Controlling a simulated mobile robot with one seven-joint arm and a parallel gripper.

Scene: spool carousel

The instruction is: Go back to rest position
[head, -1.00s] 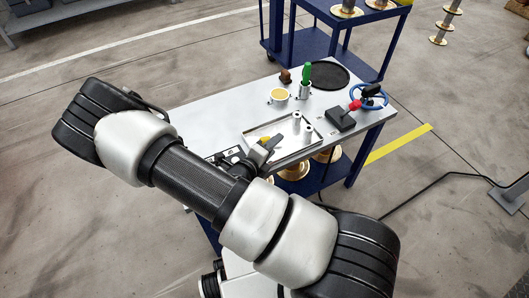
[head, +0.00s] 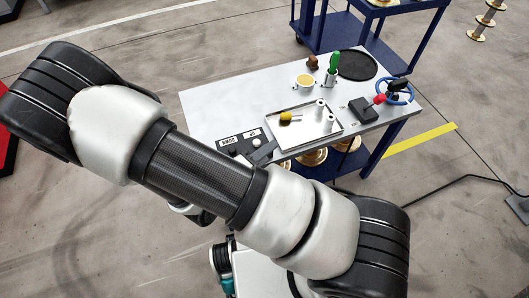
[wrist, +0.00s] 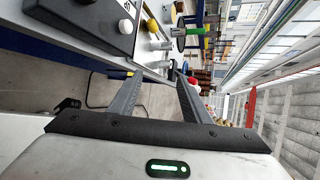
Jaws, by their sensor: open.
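My gripper (wrist: 158,80) is open in the wrist view, with its two grey fingers apart and nothing between them. In the head view, my arm hides most of the gripper; a dark finger shows at the near edge of the worktable (head: 212,103). The gripper is beside the black box with buttons and labels (head: 240,141). That box also shows at the upper left of the wrist view (wrist: 92,20).
A metal tray (head: 283,145) holds a yellow-handled tool (head: 288,117) and two pale cylinders. Behind stand a yellow cup (head: 304,81), a green-handled tool (head: 334,62) and a black disc (head: 354,64). A black block (head: 363,109) and blue ring (head: 397,83) are right.

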